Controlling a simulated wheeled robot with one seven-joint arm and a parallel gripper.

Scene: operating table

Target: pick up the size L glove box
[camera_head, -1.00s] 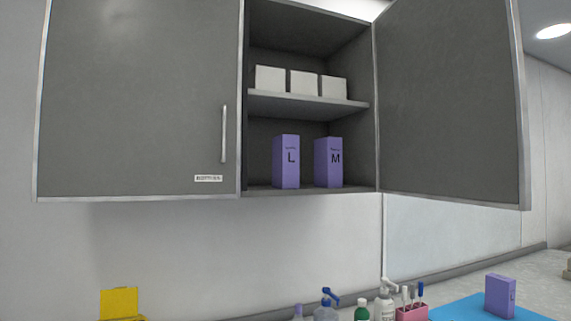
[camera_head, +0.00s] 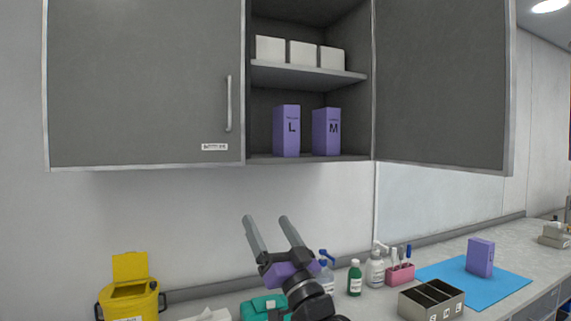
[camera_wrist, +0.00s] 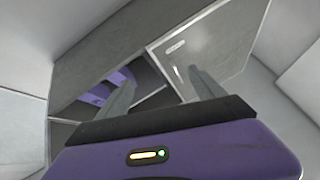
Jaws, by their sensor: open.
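The purple size L glove box (camera_head: 287,131) stands upright on the lower shelf of the open wall cabinet, marked with a black L. The purple M box (camera_head: 326,132) stands just to its right. My gripper (camera_head: 268,219) is open and empty, below the cabinet with its fingers pointing up. In the wrist view my two open fingers (camera_wrist: 162,84) show with nothing between them. Part of a purple box (camera_wrist: 112,86) shows there behind the left finger; I cannot tell which box it is.
The left cabinet door (camera_head: 140,85) is closed, and the right door (camera_head: 440,85) stands open. White boxes (camera_head: 302,54) sit on the upper shelf. Below are a yellow bin (camera_head: 130,303), bottles (camera_head: 375,272), a divided tray (camera_head: 432,300) and another purple box (camera_head: 480,257) on a blue mat (camera_head: 505,289).

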